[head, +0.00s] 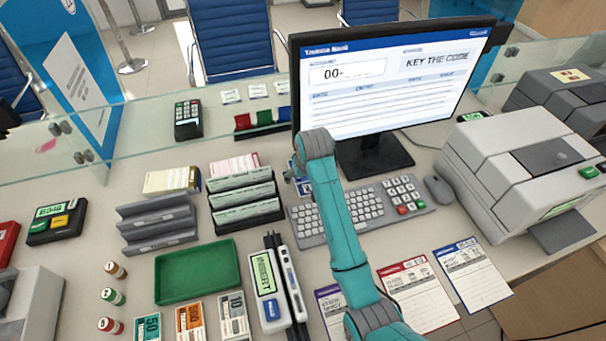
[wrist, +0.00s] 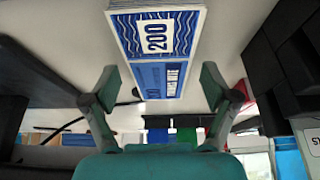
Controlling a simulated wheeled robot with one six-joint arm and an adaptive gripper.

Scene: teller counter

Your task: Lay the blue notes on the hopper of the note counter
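The blue notes (wrist: 155,50), marked 200, show in the wrist view just ahead of my gripper (wrist: 159,82). The gripper's two fingers are spread wide, with visible gaps between them and the notes. In the head view only a small blue corner of the notes (head: 304,187) shows, at the left of the keyboard, and my arm hides most of the gripper. A large grey machine (head: 490,165) with a green button stands at the right, and part of another grey machine (head: 28,305) shows at the lower left. I cannot tell which one is the note counter.
A monitor (head: 390,80) stands behind the arm. The keyboard (head: 358,208) is beside it. Grey note racks (head: 158,225), a green tray (head: 197,272), and stacks of orange, green and grey notes lie on the left. A glass screen runs along the back of the counter.

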